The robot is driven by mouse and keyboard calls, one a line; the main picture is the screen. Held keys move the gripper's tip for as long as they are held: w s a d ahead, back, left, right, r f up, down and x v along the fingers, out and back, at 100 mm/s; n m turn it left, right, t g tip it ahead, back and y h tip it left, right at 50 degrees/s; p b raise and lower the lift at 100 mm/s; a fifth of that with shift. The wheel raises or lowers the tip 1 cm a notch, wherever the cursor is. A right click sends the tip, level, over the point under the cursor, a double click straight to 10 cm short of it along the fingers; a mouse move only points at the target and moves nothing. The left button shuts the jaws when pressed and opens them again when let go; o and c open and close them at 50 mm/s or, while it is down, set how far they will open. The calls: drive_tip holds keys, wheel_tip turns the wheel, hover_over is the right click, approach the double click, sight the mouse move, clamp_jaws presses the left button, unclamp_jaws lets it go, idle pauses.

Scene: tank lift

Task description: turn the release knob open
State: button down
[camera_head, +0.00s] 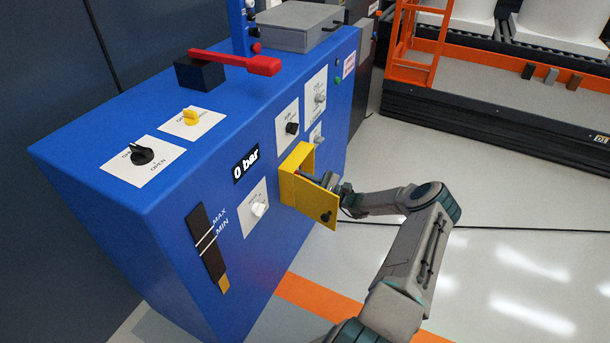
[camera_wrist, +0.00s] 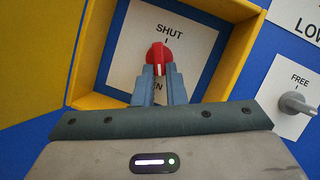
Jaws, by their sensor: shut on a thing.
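A red knob (camera_wrist: 159,54) with a white pointer line sits on a white plate (camera_wrist: 200,45) inside a yellow box. The plate reads SHUT above the knob, and a partly hidden label ending in EN shows below. The pointer line lies on the lower side of the knob, toward that lower label. My gripper (camera_wrist: 158,72) is shut on the red knob, one finger on each side.
The blue cabinet (camera_head: 130,240) carries several other knobs, including a black one (camera_head: 142,154) and a yellow one (camera_head: 191,117) on top. A red lever (camera_head: 235,62) lies on top. A "0 bar" display (camera_head: 246,165) is left of the box.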

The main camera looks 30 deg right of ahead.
drive_tip(key=m+t+h, duration=0.1)
drive_tip(key=m, duration=0.1)
drive_tip(key=m+t+p, duration=0.1)
drive_tip(key=m, duration=0.1)
drive_tip(key=m+h+p, duration=0.1)
drive_tip(key=m, duration=0.2)
drive_tip(key=shift+s+a+f+t+h, duration=0.1)
drive_tip(key=shift+s+a+t+h, duration=0.1)
drive_tip(key=shift+s+t+h, duration=0.15)
drive_tip(key=shift+w+m, duration=0.1)
drive_tip(key=shift+m, duration=0.3)
drive_tip(key=c, duration=1.5)
unclamp_jaws()
drive_tip(key=shift+a, duration=0.1)
drive_tip(key=shift+f, duration=0.1)
drive_tip(key=p+v, duration=0.1)
drive_tip(key=v, duration=1.3)
drive_tip(key=shift+a+f, duration=0.1)
drive_tip(key=shift+a, duration=0.05)
